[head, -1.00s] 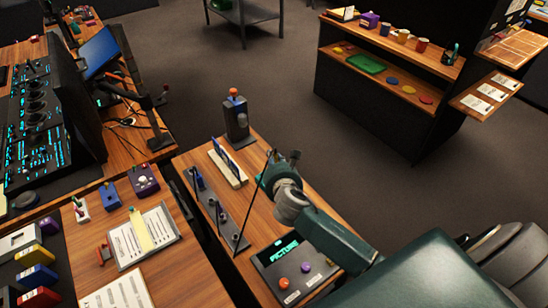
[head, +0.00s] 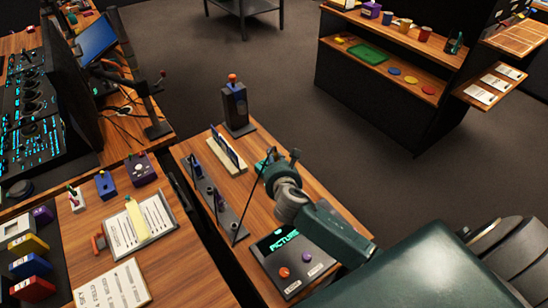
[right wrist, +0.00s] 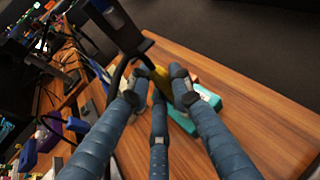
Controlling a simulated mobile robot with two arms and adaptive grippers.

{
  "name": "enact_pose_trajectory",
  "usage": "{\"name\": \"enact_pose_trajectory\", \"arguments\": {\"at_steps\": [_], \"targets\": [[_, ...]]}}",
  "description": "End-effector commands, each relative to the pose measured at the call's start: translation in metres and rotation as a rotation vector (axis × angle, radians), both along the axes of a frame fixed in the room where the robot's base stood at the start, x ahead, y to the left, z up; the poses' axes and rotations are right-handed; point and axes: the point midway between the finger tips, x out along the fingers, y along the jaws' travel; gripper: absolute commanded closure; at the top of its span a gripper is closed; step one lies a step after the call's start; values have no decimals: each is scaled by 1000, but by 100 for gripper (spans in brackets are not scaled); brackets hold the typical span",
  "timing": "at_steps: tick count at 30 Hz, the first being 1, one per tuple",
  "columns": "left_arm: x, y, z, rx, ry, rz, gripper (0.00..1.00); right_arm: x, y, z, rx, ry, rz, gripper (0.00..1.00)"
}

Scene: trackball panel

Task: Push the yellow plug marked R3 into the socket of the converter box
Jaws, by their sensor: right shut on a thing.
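My right gripper (right wrist: 160,82) is shut on a yellow plug (right wrist: 157,91), which shows only as a small strip between the blue fingers. Its R3 mark cannot be read. A teal box (right wrist: 208,97) with a pale label, apparently the converter box, lies on the wooden table just right of the plug. Its socket is hidden, so I cannot tell whether the plug touches it. In the head view the teal box (head: 262,165) shows partly beside my right gripper (head: 279,163), whose fingers are mostly hidden by the wrist. My left gripper is out of view.
A grey rack with posts (head: 222,208), a card holder (head: 226,155) and a dark box with an orange top (head: 236,106) stand near the gripper. A panel (head: 292,258) lies at the table's near end. The table's right side is bare.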

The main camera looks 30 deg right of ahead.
Motion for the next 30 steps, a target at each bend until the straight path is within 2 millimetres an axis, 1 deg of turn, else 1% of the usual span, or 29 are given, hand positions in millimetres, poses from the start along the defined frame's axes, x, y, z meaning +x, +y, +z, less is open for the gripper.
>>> {"name": "enact_pose_trajectory", "arguments": {"at_steps": [8,17,30], "targets": [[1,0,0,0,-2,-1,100,0,0,1,0,0,0,100],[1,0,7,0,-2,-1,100,0,0,1,-2,0,1,100],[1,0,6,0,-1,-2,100,0,0,0,0,-1,0,100]]}}
